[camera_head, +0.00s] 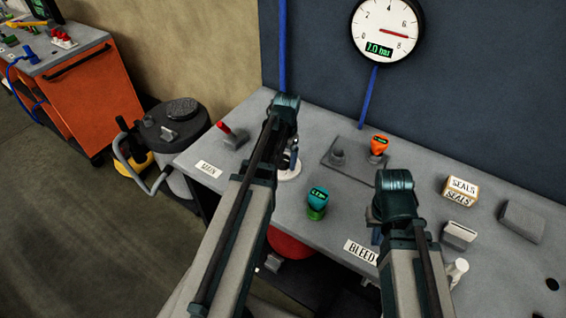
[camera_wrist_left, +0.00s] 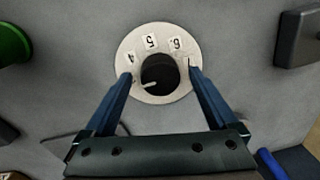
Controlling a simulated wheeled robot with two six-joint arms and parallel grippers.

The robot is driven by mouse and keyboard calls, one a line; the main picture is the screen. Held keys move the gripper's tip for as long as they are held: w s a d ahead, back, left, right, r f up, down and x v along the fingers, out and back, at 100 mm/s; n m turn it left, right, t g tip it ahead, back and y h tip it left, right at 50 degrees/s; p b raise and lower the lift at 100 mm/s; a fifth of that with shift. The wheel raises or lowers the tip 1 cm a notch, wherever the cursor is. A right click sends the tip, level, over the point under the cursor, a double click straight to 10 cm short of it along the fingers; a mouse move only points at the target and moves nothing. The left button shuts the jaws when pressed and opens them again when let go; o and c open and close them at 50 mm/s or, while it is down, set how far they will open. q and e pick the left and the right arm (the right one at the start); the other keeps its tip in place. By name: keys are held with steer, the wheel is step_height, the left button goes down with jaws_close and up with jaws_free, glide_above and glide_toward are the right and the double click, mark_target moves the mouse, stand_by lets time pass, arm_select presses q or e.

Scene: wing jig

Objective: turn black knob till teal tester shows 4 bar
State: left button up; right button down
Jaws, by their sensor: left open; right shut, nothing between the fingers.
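The black knob (camera_wrist_left: 162,70) sits in a white dial ring with numbers in the left wrist view. A white mark shows at its lower left, on the side of the 4. My left gripper (camera_wrist_left: 160,76) is open with one finger on each side of the knob; contact is unclear. In the head view the arm hides the knob, and part of the white dial (camera_head: 290,173) shows beside my left gripper (camera_head: 291,158). The teal tester (camera_head: 318,196) stands on a green base; its display is too small to read. My right gripper (camera_head: 374,218) is shut and empty, partly hidden by its wrist.
A wall gauge (camera_head: 387,32) reads 7.0 bar. An orange tester (camera_head: 379,145) stands on a grey plate behind. A red-handled lever (camera_head: 230,135) is at the left by the MAIN label. A SEALS box (camera_head: 460,191) and grey blocks are at the right.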

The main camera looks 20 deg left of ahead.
arm_select(q)
steer(key=c, duration=1.4)
steer(key=n, duration=0.4)
steer(key=shift+n, duration=0.4)
steer(key=n, duration=0.4)
steer(key=shift+w+n+g, duration=0.1)
steer(key=shift+n+g, duration=0.2)
steer(key=n, duration=0.4)
steer(key=shift+w+n+h, duration=0.1)
steer(key=shift+n+h, duration=0.2)
steer(key=shift+n, duration=1.8)
